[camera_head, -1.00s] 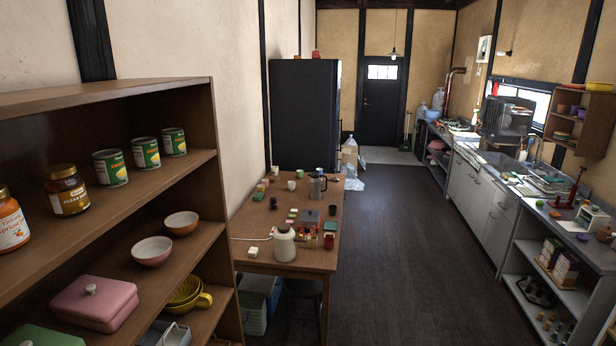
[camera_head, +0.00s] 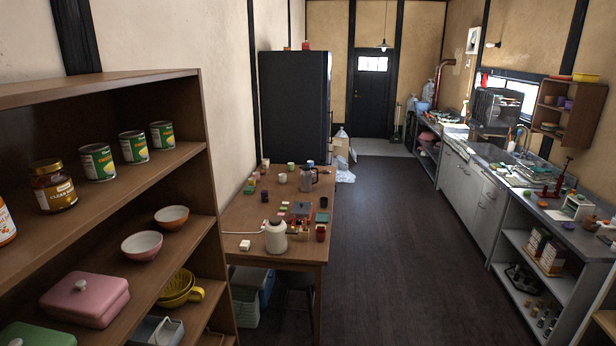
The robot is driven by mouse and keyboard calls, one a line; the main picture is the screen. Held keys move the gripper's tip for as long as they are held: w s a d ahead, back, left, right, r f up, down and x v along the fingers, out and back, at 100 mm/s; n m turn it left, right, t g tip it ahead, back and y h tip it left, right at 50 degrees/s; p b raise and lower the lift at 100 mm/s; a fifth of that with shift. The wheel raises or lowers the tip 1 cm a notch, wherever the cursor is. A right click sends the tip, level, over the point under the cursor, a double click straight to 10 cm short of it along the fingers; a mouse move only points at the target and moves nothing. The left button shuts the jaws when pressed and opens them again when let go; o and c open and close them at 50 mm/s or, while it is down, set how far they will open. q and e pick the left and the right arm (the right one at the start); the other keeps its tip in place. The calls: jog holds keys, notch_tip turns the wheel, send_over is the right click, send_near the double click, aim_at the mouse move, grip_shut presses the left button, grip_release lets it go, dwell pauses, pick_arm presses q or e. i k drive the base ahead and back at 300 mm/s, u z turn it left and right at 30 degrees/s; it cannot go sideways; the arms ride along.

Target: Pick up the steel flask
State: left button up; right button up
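A grey, steel-looking jug-shaped vessel with a dark handle (camera_head: 308,179) stands upright at the far right part of the wooden table; it best fits the steel flask, though it is small in view. A pale, squat kettle-like vessel (camera_head: 276,238) stands at the near end of the same table. Neither of my grippers is in view, and nothing is seen held.
The wooden table (camera_head: 240,217) carries several cups and small boxes. A brown shelf (camera_head: 187,157) with cans, jars and bowls stands close at left. A grey counter (camera_head: 557,220) runs along the right. Dark floor (camera_head: 405,250) between them is clear.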

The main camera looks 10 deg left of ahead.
aim_at(306, 184)
jog(key=z, duration=0.1)
jog(key=i, duration=0.25)
jog(key=z, duration=0.8)
jog(key=i, duration=1.9)
jog(key=u, duration=0.25)
jog(key=i, duration=1.55)
jog(key=u, duration=1)
